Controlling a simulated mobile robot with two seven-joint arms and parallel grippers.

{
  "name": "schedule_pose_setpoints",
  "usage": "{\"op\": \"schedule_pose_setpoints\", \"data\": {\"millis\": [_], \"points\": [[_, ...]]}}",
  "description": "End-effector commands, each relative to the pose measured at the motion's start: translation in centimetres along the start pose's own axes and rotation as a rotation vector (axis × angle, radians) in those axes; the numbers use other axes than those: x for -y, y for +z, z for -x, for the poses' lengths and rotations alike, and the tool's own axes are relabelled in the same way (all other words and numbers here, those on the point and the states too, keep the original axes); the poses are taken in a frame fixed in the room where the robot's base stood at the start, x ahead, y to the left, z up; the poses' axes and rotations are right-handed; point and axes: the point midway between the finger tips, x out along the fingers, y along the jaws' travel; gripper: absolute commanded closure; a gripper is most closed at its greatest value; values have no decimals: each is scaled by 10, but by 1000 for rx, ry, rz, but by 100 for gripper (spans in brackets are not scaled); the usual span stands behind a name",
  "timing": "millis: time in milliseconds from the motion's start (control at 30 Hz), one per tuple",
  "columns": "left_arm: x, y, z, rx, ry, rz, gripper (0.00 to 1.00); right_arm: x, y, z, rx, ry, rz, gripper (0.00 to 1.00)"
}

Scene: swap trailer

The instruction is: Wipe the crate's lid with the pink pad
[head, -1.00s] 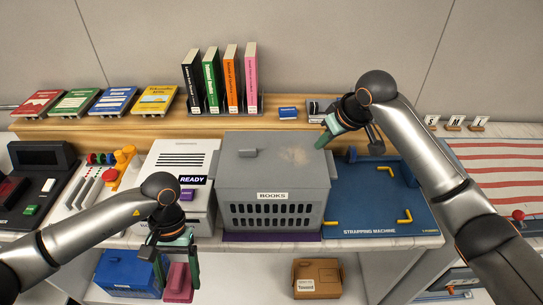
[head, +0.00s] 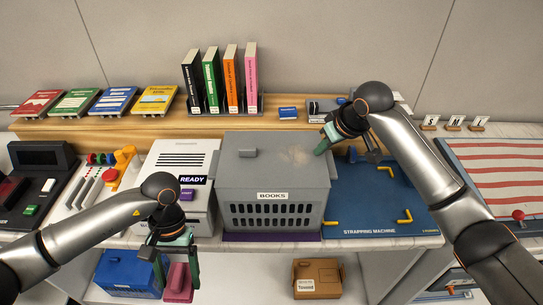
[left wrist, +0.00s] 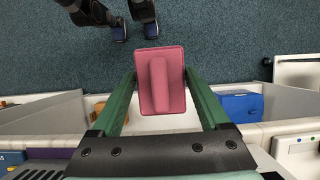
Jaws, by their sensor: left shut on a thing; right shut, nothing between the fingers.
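The grey crate (head: 236,188), labelled BOOKS, stands on the counter with its lid (head: 262,172) closed. The lid has a small handle at its back left and a beige smudge (head: 298,155) toward its back right. My left gripper (head: 178,274) is shut on the pink pad (head: 178,284), in front of the counter edge, low and left of the crate. The left wrist view shows the pad (left wrist: 175,90) between the green fingers (left wrist: 160,88). My right gripper (head: 321,149) is shut and empty at the lid's right back corner, beside the smudge; I cannot tell if it touches the lid.
A blue strapping machine (head: 370,215) lies right of the crate, and a white READY machine (head: 180,160) stands left. Books (head: 233,82) stand on the wooden shelf behind. A blue box (head: 122,275) and a cardboard box (head: 318,278) sit below.

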Motion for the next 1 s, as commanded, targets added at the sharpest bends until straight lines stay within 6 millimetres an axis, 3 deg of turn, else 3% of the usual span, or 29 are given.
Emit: {"op": "schedule_pose_setpoints", "data": {"millis": [233, 1000], "points": [[0, 0, 0, 0, 0, 0, 66, 0, -1, 1, -1, 0, 1, 100], [0, 0, 0, 0, 0, 0, 66, 0, -28, 50, -1, -1, 0, 100]]}}
